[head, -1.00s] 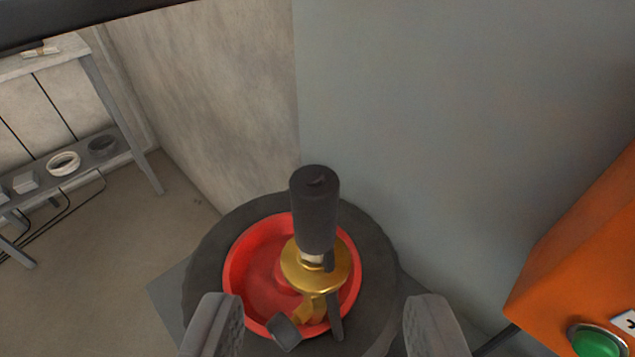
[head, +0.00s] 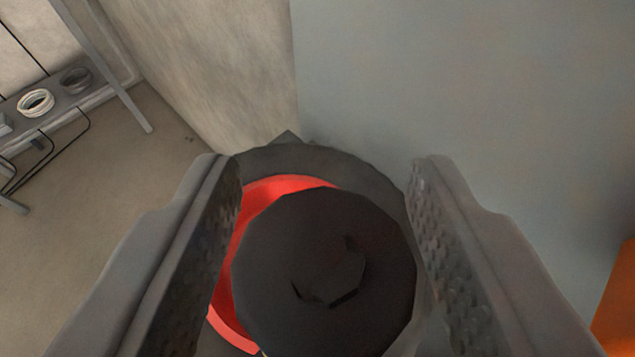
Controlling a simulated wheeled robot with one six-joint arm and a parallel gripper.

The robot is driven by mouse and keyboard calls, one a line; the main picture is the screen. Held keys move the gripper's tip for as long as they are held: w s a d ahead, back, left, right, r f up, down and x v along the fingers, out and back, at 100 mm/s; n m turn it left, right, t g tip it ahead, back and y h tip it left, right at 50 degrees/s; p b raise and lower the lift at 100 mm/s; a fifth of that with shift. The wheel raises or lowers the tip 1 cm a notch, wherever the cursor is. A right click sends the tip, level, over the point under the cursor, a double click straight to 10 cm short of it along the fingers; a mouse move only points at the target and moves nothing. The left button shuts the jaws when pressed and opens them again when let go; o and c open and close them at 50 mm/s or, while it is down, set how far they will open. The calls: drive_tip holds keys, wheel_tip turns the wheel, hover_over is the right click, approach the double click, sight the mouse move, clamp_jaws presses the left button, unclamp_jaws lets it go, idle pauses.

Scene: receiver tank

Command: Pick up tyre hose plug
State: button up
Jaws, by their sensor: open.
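The tyre hose plug (head: 322,265) shows as a black, faceted round top with a small raised mark, seen from above and close to the camera. It stands over a red wheel rim (head: 250,215) inside a black tyre (head: 345,165). My gripper (head: 328,185) is open, with one textured finger on each side of the plug. The right finger looks nearer to the plug than the left one; I cannot tell whether either touches. The plug's lower part and the brass fitting are hidden under its top.
A grey panel (head: 480,90) rises behind and to the right of the tyre. A concrete wall (head: 200,70) is behind on the left. A metal shelf (head: 60,105) with rings stands at the far left. An orange box (head: 618,305) edges in at lower right.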

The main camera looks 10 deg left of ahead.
drive_tip(key=shift+w+f, duration=0.1)
drive_tip(key=shift+w, duration=0.15)
clamp_jaws()
drive_tip(key=shift+s+a+r, duration=0.1)
drive_tip(key=shift+r, duration=0.2)
wheel_tip(320, 180, up, 7)
drive_tip(key=s+a, duration=1.1)
drive_tip(key=s, duration=0.5)
drive_tip(key=shift+a+f, duration=0.3)
